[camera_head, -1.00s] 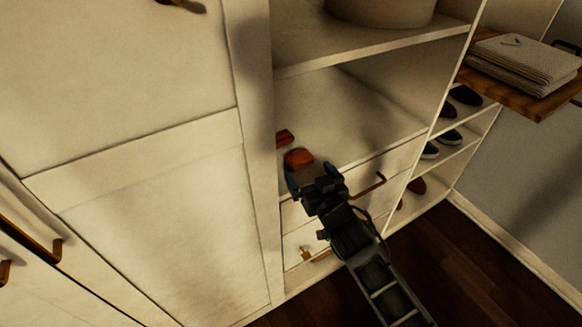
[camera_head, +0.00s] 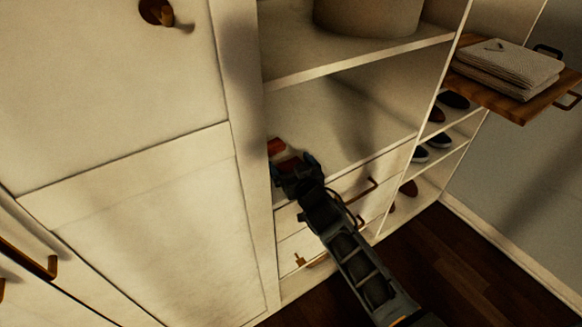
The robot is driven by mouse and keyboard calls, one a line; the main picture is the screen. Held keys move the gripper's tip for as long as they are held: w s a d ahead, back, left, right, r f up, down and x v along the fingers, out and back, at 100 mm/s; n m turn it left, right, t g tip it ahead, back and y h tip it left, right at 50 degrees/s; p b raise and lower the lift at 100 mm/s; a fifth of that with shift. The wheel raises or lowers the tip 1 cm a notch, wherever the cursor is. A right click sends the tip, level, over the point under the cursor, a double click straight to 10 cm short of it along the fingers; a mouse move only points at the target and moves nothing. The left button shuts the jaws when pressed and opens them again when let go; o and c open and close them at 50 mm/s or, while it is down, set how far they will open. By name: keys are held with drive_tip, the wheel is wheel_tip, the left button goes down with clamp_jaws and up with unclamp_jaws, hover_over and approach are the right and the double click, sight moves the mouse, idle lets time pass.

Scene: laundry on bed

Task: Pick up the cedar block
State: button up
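Two reddish-brown blocks lie on the shelf of the white closet, near its left upright. The rear block (camera_head: 276,146) is partly cut off by the upright. The front block (camera_head: 289,164) is darker and partly hidden by my gripper (camera_head: 294,164). The frames do not show clearly which of the two is the cedar block. My gripper reaches in over the shelf's front edge, with its fingers spread on either side of the front block. Contact with the block cannot be made out.
The closet upright (camera_head: 246,150) stands close to the left of my gripper. A shelf (camera_head: 350,55) with a round bin (camera_head: 368,14) is above. Drawers with a handle (camera_head: 360,190) are below. A wooden board (camera_head: 520,105) with folded cloth (camera_head: 508,68) juts out at right.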

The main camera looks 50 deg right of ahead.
drive_tip(key=c, duration=0.8)
drive_tip(key=shift+r, duration=0.1)
